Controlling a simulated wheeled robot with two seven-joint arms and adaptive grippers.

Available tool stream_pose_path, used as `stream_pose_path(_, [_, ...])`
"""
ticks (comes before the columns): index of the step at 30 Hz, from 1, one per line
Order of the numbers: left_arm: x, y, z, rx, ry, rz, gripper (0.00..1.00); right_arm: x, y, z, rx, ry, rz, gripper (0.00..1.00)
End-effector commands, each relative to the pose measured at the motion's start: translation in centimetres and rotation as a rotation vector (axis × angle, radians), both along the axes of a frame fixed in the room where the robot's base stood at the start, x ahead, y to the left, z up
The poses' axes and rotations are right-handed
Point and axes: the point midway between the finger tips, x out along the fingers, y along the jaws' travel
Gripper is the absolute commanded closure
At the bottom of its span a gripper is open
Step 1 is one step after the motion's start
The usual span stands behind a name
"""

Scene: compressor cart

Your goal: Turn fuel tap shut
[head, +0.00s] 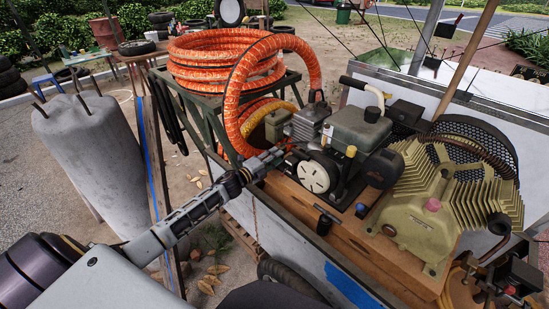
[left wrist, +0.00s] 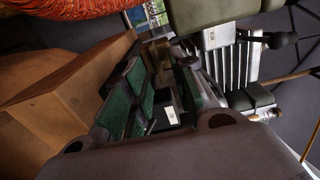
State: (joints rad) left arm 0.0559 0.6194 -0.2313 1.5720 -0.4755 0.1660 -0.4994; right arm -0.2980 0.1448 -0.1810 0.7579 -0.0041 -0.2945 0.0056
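The small engine (head: 316,172) stands on the wooden cart top, with a pale round starter cover and a grey-green fuel tank (head: 360,127) above. I cannot pick out the fuel tap clearly in either view. My left gripper (head: 274,158) reaches in from the lower left, its tips close to the engine's left side and the orange hose. In the left wrist view, the two green-padded fingers (left wrist: 162,78) stand apart, with a dark gap between them and nothing clearly held. The tank's underside (left wrist: 225,12) hangs above them. My right gripper is not in view.
A coiled orange hose (head: 215,62) rises beside the engine, arching close to my left gripper. The finned compressor (head: 430,205) fills the cart's right side. A grey cylinder (head: 95,160) stands left of the cart. A wooden block (left wrist: 60,100) lies beside the fingers in the wrist view.

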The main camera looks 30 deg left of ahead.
Motion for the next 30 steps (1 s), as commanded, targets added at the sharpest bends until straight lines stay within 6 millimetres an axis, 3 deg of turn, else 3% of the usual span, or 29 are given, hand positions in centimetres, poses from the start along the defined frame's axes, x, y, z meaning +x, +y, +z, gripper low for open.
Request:
stream_pose_path(13, [-0.6,0.3,0.0,0.0,-0.001,0.001,0.74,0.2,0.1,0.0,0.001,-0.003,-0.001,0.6])
stream_pose_path(30, [-4.4,1.6,-0.1,-0.001,0.001,0.001,0.74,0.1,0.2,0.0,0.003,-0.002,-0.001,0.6])
